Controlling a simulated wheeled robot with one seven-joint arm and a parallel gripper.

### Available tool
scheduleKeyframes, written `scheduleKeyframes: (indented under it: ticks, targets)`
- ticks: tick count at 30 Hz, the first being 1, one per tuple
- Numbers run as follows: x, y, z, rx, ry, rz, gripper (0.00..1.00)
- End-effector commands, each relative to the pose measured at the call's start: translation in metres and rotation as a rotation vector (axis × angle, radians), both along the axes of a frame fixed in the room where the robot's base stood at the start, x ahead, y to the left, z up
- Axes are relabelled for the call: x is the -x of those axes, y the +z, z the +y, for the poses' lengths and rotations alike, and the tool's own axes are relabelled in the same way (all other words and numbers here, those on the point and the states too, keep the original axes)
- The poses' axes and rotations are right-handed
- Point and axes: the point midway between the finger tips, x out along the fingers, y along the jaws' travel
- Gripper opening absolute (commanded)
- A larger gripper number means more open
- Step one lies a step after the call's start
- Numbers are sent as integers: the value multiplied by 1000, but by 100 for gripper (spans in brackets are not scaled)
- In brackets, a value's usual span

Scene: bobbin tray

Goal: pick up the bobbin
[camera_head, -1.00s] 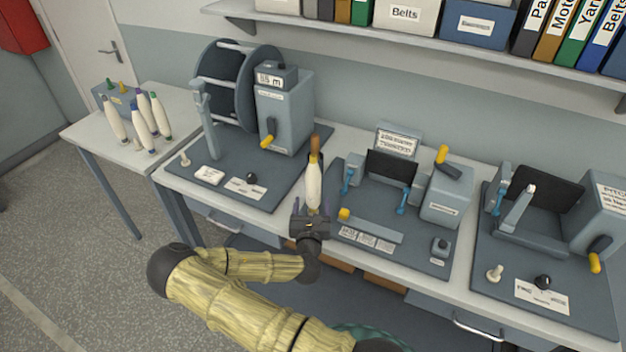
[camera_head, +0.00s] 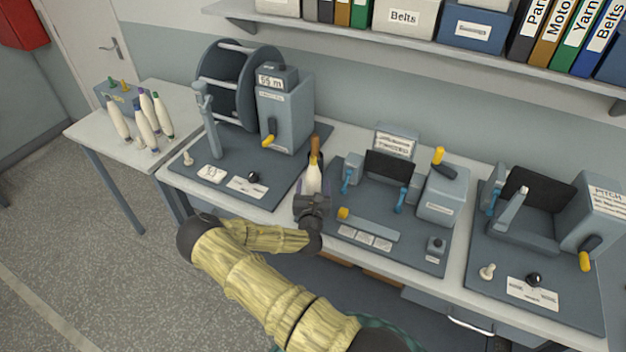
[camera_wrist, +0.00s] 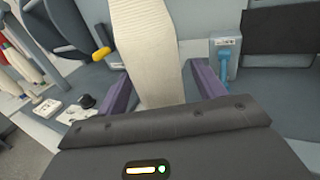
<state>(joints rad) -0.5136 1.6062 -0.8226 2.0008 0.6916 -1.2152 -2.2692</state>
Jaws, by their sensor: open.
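In the wrist view the cream wound bobbin (camera_wrist: 150,50) rises between my two purple fingers. My gripper (camera_head: 312,193) is right in front of the bobbin at its lower part. In the wrist view my gripper (camera_wrist: 163,84) is open, with a gap showing between the bobbin and the right finger. The left finger is close to the bobbin, and I cannot tell whether it touches. The bobbin's foot is hidden behind my gripper.
A winding machine (camera_head: 284,112) with a large reel stands left of the bobbin. A machine with blue levers (camera_head: 365,240) stands close on its right, and another (camera_head: 530,245) farther right. Several more bobbins (camera_head: 146,130) stand on the side table (camera_head: 90,133). A shelf (camera_head: 400,40) hangs above.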

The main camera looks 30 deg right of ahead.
Motion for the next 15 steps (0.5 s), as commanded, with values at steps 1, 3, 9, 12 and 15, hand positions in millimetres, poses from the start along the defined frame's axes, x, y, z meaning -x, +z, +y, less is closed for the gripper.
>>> scheduleKeyframes:
  ticks: [1, 3, 9, 12, 15]
  targets:
    - [-5, 2, -3, -1, 0, 0, 69]
    - [-10, 1, -6, -1, 0, 0, 69]
    - [-13, -1, -7, 1, 1, 0, 69]
    - [-13, -1, -7, 1, 1, 0, 69]
    - [-13, -1, -7, 1, 1, 0, 69]
